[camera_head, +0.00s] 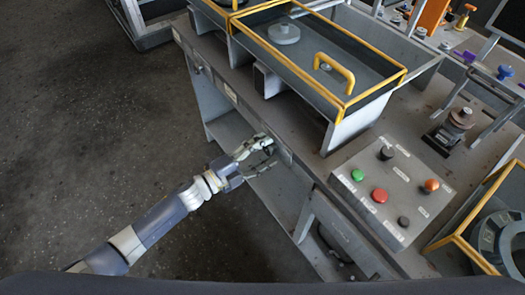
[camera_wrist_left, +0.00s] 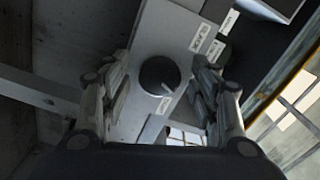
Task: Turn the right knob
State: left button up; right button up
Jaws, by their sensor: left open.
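The right knob (camera_wrist_left: 159,76) is a round black dial with a light pointer mark, on a grey plate on the bench's front face. In the wrist view it sits between the spread fingers of my left gripper (camera_wrist_left: 161,66), with a visible gap on both sides. In the head view my left gripper (camera_head: 268,152) is open at the bench's front edge, and its fingers largely hide the knob. I cannot tell how far the fingertips are from the plate. My right gripper does not show.
A sloped control panel (camera_head: 408,178) with green, red, orange and black buttons stands to the right. Behind the gripper is a yellow-framed tray (camera_head: 300,60) with a yellow handle (camera_head: 335,72). Labels (camera_wrist_left: 205,38) are beside the knob. The floor (camera_head: 100,120) at left is clear.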

pick_arm(q)
jog(key=v, duration=1.2)
